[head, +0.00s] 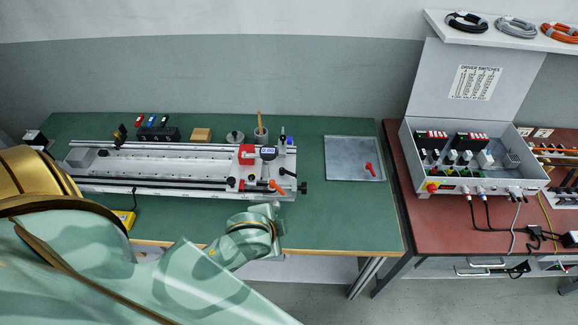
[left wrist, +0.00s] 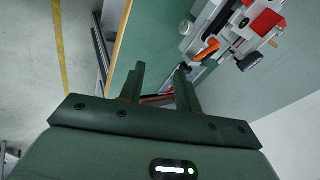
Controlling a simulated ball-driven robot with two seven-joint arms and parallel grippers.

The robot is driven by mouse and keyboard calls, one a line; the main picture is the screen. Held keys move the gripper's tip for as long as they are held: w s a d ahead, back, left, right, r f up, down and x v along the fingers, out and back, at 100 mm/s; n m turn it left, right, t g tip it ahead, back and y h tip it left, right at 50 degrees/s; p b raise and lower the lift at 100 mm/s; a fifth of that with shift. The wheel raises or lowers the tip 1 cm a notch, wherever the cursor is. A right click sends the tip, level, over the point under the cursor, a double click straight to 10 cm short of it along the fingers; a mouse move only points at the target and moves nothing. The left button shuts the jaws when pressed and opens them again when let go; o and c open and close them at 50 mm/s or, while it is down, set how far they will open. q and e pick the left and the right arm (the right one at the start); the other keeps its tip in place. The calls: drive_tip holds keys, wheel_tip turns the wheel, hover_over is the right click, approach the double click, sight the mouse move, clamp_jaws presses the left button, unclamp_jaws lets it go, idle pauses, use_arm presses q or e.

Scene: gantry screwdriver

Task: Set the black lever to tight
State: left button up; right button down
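The gantry screwdriver (head: 160,165) lies along the green bench. A small black lever (head: 288,172) sits at its right end, just behind an orange lever (head: 277,186). The orange lever also shows in the left wrist view (left wrist: 208,51), with a dark rounded handle (left wrist: 250,61) near it that looks like the black lever. I cannot read the lever's setting. My left gripper (left wrist: 158,76) is open, with nothing seen between its fingers. It is over the bench's front area, apart from the levers. In the head view my wrist mostly hides it. My right gripper is not in view.
A grey plate (head: 345,145) with a red lever (head: 370,169) lies right of the machine. The switch box (head: 470,185) is on the red bench. Bare green bench (head: 340,215) lies to the front right.

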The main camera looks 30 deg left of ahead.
use_arm(q)
drive_tip(key=w+d+r+m+h, duration=0.1)
drive_tip(key=w+d+r+m, duration=0.2)
drive_tip(key=w, duration=0.2)
drive_tip(key=m+g, duration=0.4)
drive_tip(key=m, duration=0.1)
approach(289, 173)
drive_tip(key=shift+h, duration=0.4)
drive_tip(key=b+x, duration=0.3)
drive_tip(key=x, duration=0.1)
drive_tip(key=b+x, duration=0.3)
drive_tip(key=x, duration=0.1)
drive_tip(key=shift+w+a+f, duration=0.1)
drive_tip(key=shift+w+a, duration=0.05)
drive_tip(key=shift+a, duration=0.1)
clamp_jaws()
